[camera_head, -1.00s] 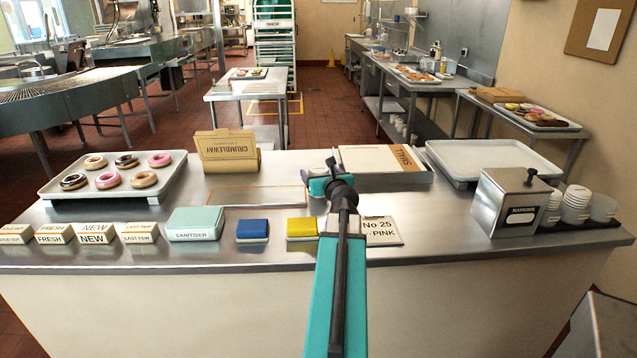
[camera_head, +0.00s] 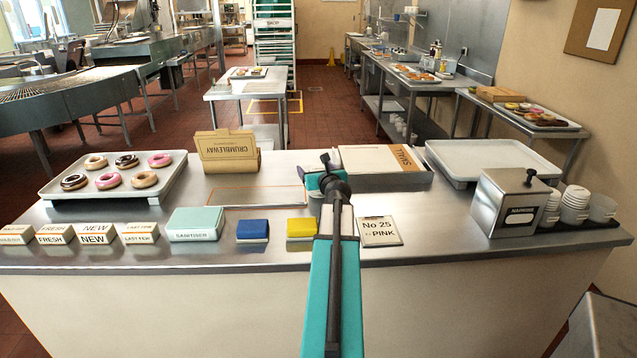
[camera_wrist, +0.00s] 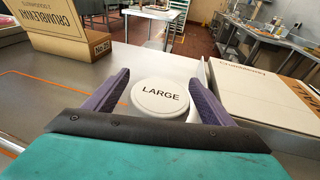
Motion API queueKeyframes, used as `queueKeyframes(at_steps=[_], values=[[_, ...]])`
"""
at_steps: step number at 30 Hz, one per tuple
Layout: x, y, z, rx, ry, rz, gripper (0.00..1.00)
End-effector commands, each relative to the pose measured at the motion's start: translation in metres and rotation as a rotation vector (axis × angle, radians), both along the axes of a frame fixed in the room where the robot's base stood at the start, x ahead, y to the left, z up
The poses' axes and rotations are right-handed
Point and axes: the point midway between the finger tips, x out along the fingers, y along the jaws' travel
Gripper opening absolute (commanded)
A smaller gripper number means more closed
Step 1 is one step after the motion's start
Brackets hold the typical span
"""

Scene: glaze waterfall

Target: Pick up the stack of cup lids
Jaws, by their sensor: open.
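A round white lid marked LARGE (camera_wrist: 160,98), on top of what looks like a stack, shows in the wrist view. It stands between the two purple fingers of my gripper (camera_wrist: 159,78). The fingers are spread to either side of it, with the right one very close to its edge; I cannot tell whether it touches. The stack's lower part is mostly hidden below the top lid. In the head view my gripper (camera_head: 327,178) is over the counter's middle, and my arm hides most of what is under it.
A Crumbleway box (camera_head: 228,152) stands to the left. A shallow box marked SMALL (camera_head: 385,180) lies close on the right. A napkin dispenser (camera_head: 508,202) and white cups or lids (camera_head: 575,205) stand at the counter's right. Yellow (camera_head: 301,228) and blue (camera_head: 252,230) blocks lie in front.

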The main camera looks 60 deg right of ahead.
Motion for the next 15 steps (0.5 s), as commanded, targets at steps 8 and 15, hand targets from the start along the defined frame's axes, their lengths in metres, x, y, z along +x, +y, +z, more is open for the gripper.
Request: queueKeyframes(at_steps=[8,15], values=[[0.0000,0.0004,-0.0001,0.000,0.000,0.000,0.77],[0.0000,0.0005,0.0000,0.000,0.000,0.001,0.63]])
